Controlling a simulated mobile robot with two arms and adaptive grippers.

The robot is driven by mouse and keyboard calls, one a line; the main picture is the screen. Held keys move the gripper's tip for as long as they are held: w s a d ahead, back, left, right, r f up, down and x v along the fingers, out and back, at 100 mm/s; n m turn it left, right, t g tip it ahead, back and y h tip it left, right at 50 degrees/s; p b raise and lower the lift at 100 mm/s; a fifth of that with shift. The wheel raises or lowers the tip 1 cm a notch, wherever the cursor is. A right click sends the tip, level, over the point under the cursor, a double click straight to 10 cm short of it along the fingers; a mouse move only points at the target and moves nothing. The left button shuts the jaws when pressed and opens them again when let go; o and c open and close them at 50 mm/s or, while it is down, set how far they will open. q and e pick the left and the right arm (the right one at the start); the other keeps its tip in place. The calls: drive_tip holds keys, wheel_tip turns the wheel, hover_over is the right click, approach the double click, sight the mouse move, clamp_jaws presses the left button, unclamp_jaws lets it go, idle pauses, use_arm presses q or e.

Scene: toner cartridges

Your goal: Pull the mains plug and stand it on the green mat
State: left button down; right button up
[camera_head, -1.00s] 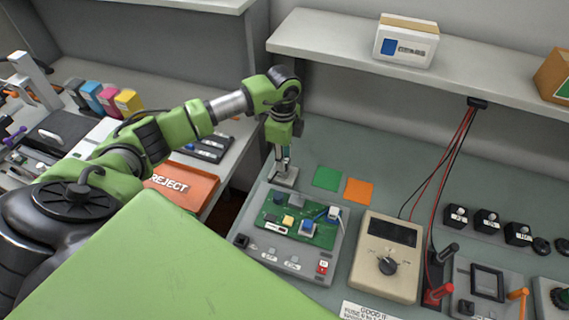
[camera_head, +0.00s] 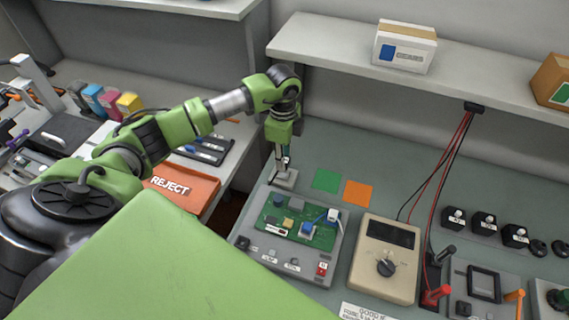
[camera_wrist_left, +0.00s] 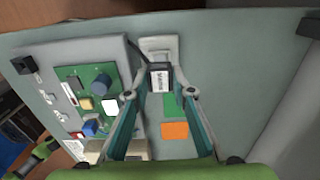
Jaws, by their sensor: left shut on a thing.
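My left gripper (camera_head: 281,165) is shut on the plug (camera_wrist_left: 160,78), a dark block with a white label, seen between the fingertips in the left wrist view. A dark cord runs off beside it. The pale socket block (camera_head: 286,179) is right at the fingertips in the head view and behind the plug in the wrist view (camera_wrist_left: 160,46). I cannot tell whether the plug's pins are still in it. The green mat (camera_head: 327,179) lies flat and bare just right of the socket block. It is partly hidden by a finger in the wrist view (camera_wrist_left: 171,104). My right gripper is not in view.
An orange mat (camera_head: 358,191) lies next to the green one. A grey unit with a green circuit board (camera_head: 298,220) stands in front of the mats. A beige meter (camera_head: 387,258) is to its right. A shelf (camera_head: 340,55) with boxes overhangs the back.

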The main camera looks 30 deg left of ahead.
use_arm(q)
drive_tip(key=shift+r+p, duration=0.45)
drive_tip(key=shift+r, duration=0.2)
idle(0.3)
drive_tip(key=shift+r+p, duration=1.6)
drive_tip(key=shift+r, duration=0.45)
